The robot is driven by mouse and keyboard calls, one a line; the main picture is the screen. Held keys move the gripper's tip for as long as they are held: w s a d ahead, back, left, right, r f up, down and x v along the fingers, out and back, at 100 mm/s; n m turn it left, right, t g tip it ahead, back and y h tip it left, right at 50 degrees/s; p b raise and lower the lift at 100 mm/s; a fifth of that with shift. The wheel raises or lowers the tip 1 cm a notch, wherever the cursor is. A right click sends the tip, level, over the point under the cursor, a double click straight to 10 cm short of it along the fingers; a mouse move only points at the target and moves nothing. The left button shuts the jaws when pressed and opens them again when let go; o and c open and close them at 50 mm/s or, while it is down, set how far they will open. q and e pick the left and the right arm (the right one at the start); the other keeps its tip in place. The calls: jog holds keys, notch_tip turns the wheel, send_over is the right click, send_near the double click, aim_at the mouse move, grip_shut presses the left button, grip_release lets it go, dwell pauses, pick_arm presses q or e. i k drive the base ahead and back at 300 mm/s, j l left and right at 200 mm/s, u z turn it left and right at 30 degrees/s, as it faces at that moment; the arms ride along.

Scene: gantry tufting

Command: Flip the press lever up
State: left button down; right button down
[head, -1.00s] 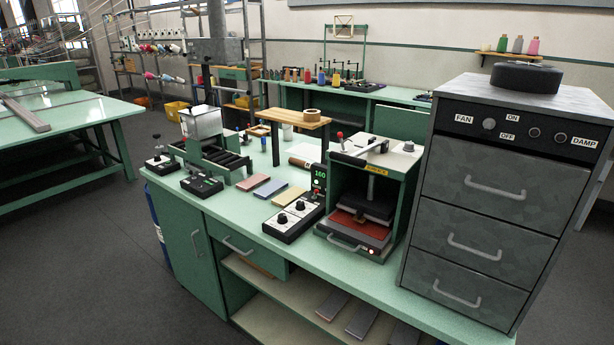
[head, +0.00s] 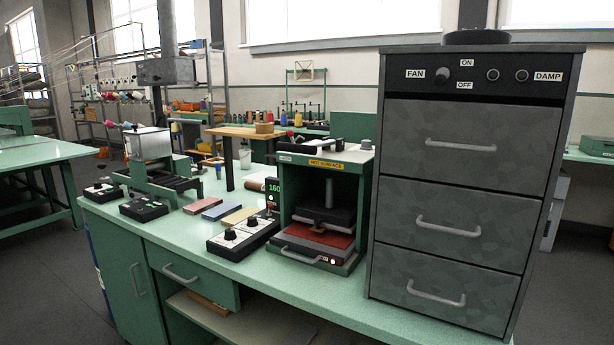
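The heat press (head: 356,210) is a green open-fronted box on the bench, with a yellow "HOT SURFACE" label on its top front edge. Its lever (head: 301,147) seems to be the dark bar lying low across the top, with a red knob (head: 290,134) near its left end; its exact angle is hard to tell. Inside, a dark upper plate (head: 325,215) hangs above a red pad (head: 318,236). A small light glows at the front right of the base. Neither of my grippers is in view.
A grey drawer cabinet (head: 460,185) stands close against the press's right side. The bench's front strip (head: 350,295) is clear.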

aim_at(311, 148)
jog(key=i+j+z, duration=0.3)
jog(key=i+j, duration=0.35)
jog(key=j, duration=0.15)
jog(key=i+j+z, duration=0.1)
jog(key=j, duration=0.2)
jog(key=l, duration=0.25)
jog(key=i, duration=0.05)
